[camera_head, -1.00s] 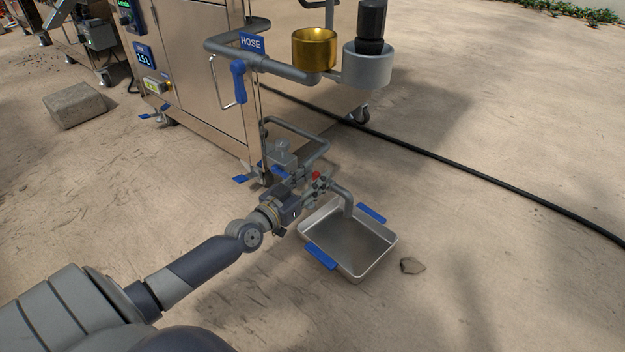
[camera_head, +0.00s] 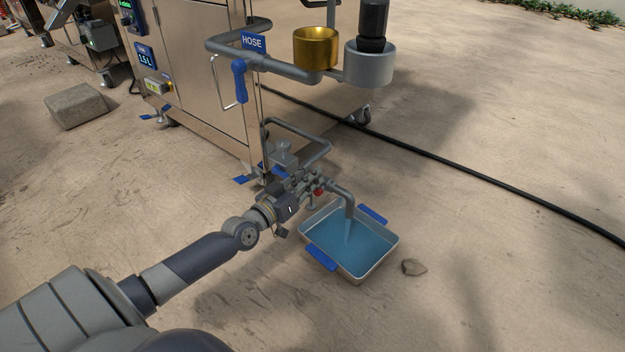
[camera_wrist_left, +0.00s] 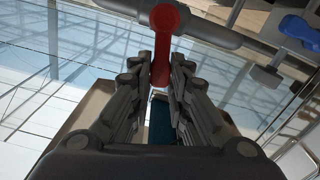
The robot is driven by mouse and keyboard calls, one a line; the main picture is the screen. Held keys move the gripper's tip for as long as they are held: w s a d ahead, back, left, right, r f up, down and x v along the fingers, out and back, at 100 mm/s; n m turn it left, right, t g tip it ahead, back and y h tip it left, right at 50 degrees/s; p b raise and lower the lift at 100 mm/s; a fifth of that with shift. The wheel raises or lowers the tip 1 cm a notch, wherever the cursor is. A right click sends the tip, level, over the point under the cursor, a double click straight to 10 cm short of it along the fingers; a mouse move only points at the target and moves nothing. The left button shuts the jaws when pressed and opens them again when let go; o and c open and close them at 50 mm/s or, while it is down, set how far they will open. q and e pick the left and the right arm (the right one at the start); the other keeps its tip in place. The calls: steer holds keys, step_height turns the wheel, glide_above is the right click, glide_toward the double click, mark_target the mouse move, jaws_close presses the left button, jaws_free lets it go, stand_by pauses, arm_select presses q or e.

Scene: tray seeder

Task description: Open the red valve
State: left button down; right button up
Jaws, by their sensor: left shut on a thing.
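The red valve handle (camera_wrist_left: 163,45) shows in the left wrist view, running from the grey pipe down between my left gripper's fingers (camera_wrist_left: 162,85). The fingers are shut on it. In the head view my left gripper (camera_head: 309,184) is at the low drain pipe, and only a small red part of the valve (camera_head: 319,191) shows beside its fingers. The rest is hidden by the gripper. Blue water runs from the pipe's bent spout (camera_head: 348,202) into the metal tray (camera_head: 361,275) below. My right gripper is not in view.
A blue-handled valve (camera_head: 239,80) and a HOSE sign (camera_head: 253,42) are on the upper pipe. A brass cup (camera_head: 315,48) stands near it. A black hose (camera_head: 450,163) crosses the ground. A small stone (camera_head: 414,267) lies right of the tray.

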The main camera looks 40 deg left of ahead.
arm_select(q)
steer(key=a+f+n+b, duration=0.4)
steer(key=f+n, duration=0.1)
steer(key=n, duration=1)
steer(key=shift+w+f+b, duration=0.15)
steer(key=shift+f+b, duration=0.15)
steer(key=shift+b, duration=0.05)
steer(key=shift+a+n, duration=0.1)
steer(key=shift+n, duration=0.2)
steer(key=c, duration=1.5)
jaws_free()
steer(key=shift+s+a, duration=0.15)
steer(key=shift+s, duration=1.85)
steer(key=shift+s+a, duration=0.2)
steer(key=shift+s, duration=1.8)
steer(key=shift+s+a, duration=0.15)
steer(key=shift+s, duration=1.85)
